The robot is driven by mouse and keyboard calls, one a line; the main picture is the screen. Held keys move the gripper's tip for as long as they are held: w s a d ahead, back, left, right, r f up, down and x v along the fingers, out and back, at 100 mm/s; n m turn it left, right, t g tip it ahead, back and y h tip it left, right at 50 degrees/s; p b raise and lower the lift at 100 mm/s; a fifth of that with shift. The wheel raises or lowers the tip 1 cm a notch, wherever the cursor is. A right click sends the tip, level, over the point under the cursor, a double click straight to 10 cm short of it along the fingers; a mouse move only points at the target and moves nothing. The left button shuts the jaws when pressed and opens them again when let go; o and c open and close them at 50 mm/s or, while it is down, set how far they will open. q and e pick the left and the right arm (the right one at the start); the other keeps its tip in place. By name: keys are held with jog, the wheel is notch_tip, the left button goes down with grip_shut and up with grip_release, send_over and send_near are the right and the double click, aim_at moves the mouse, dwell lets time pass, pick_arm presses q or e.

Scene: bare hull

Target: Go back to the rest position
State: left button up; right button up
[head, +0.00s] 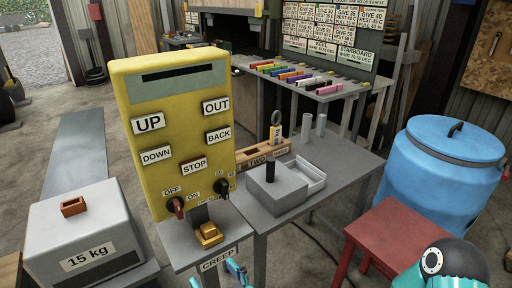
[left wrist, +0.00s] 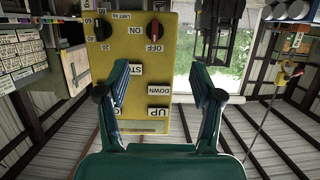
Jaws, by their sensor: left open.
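My left gripper (head: 215,275) shows only in part at the bottom edge of the head view, by the CREEP label in front of the yellow control box (head: 180,130). In the left wrist view the same gripper (left wrist: 162,78) is open, its two fingers well apart with nothing between them. That view is upside down, and the control box (left wrist: 150,75) shows beyond the fingers. A teal and black part of my right arm shows at the lower right of the head view. My right gripper is out of view.
A grey 15 kg block (head: 85,235) stands at left. A grey table (head: 345,165) holds a box and posts behind the control box. A red stool (head: 385,235) and a blue barrel (head: 440,170) stand at right. Floor shows at the far left.

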pick_arm(q)
jog(key=w+a+f+n+g+y+b, duration=0.25)
jog(key=a+f+g, duration=0.25)
jog(key=a+f, duration=0.8)
jog(key=w+a+f+m+h+b, duration=0.1)
jog(key=a+f, duration=0.3)
jog(key=f, duration=0.3)
jog(key=a+f+m+h+b, duration=0.1)
jog(key=a+f+m+h, duration=0.15)
jog(key=f, duration=0.55)
jog(key=s+d+f+m+g+h+b, duration=0.1)
jog(key=s+d+f+h, duration=0.15)
jog(key=f, duration=0.45)
jog(key=s+d+f+g+h, duration=0.2)
jog(key=s+f+h, duration=0.15)
jog(key=f, duration=0.25)
jog(key=s+d+f+m+g+h, duration=0.1)
jog(key=s+d+m+g+h, duration=0.1)
jog(key=s+d+h, duration=0.3)
jog(key=s+d+g, duration=0.1)
jog(key=s+d, duration=0.2)
jog(key=d, duration=0.2)
jog(key=shift+f+m+g, duration=0.15)
jog(key=shift+m+g, duration=0.15)
jog(key=shift+m, duration=0.1)
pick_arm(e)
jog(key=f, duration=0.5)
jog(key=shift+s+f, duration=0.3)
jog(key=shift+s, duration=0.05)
